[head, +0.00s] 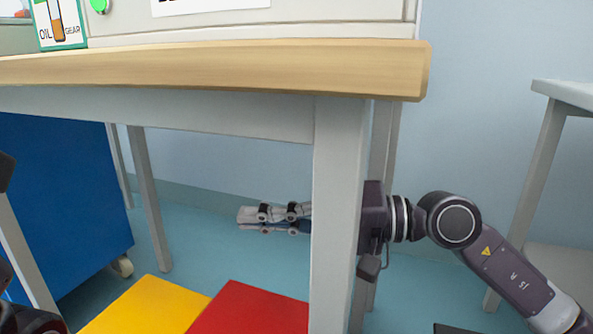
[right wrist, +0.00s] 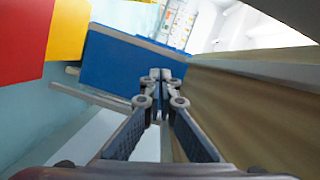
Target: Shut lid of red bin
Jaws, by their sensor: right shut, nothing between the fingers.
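A flat red surface (head: 250,310), which looks like the red bin, shows at the bottom edge of the head view, cut off below. Whether it is a closed lid or a raised one I cannot tell. It is also at the upper left of the right wrist view (right wrist: 22,38). My right gripper (head: 242,219) is shut and empty, pointing left under the table, above and behind the red surface and apart from it. The table leg hides part of it. Its fingertips show in the right wrist view (right wrist: 160,76). My left gripper is not clearly seen.
A table with a wooden top (head: 220,70) stands over the gripper, its grey front leg (head: 338,200) close to my right wrist. A yellow surface (head: 150,302) lies beside the red one. A blue wheeled cabinet (head: 60,200) stands left. Another table (head: 570,93) is right.

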